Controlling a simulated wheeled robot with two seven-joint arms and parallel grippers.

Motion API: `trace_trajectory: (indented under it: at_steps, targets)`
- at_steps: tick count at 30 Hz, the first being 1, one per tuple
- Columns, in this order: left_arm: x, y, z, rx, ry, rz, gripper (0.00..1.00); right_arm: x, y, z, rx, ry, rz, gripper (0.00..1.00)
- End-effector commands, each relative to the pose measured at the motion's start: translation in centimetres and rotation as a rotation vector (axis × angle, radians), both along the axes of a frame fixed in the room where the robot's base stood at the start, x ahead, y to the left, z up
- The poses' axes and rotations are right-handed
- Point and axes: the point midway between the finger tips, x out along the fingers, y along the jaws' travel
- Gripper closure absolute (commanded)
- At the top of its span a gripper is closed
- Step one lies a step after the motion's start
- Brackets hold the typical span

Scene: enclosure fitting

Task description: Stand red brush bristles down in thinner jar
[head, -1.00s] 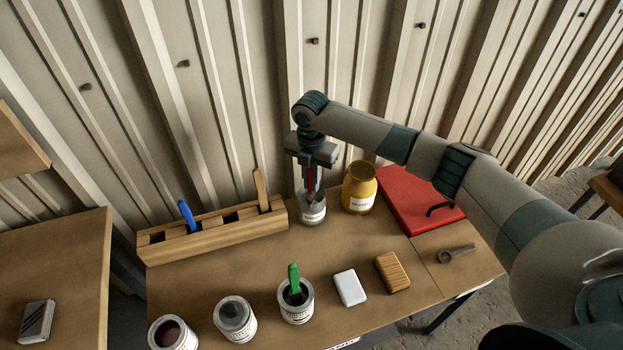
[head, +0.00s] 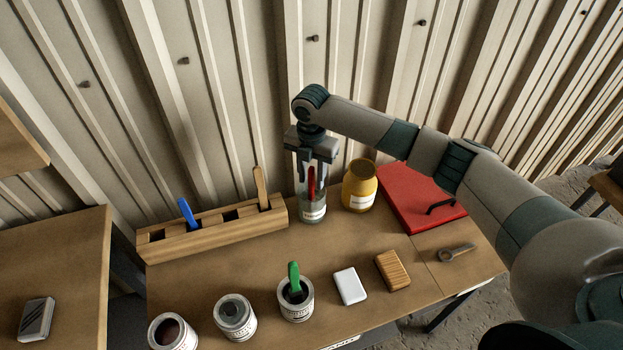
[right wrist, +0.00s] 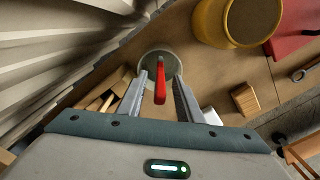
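The red brush (head: 311,182) stands in the clear thinner jar (head: 313,212), handle up and close to upright. Its bristles are hidden or too small to make out inside the jar. My right gripper (head: 313,172) is above the jar, fingers pointing down on either side of the red handle. In the right wrist view the red handle (right wrist: 160,84) lies between the spread fingers of the gripper (right wrist: 162,92) with gaps on both sides. The round jar (right wrist: 174,62) shows below it. My left gripper is not in view.
A yellow jar (head: 359,190) stands close right of the thinner jar, near a red case (head: 405,205). A wooden rack (head: 215,238) with a blue brush is at left. Several cans, one with a green brush (head: 293,275), line the front. The corrugated wall is close behind.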

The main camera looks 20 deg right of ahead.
Motion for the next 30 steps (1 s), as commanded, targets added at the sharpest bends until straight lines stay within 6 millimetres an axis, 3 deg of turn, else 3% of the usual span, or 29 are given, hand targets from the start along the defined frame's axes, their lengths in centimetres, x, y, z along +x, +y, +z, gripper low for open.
trace_trajectory:
  at_steps: [8, 21, 30]
  targets:
    - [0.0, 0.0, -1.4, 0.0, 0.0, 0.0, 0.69, 0.1, 0.1, 4.1, 0.002, -0.006, 0.002, 0.68]
    - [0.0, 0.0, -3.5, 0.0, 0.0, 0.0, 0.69, 0.1, 0.0, 12.8, 0.0, -0.006, 0.001, 0.68]
    - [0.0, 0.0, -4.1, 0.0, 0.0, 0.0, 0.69, 0.0, 0.0, 16.0, 0.001, -0.002, 0.0, 0.68]
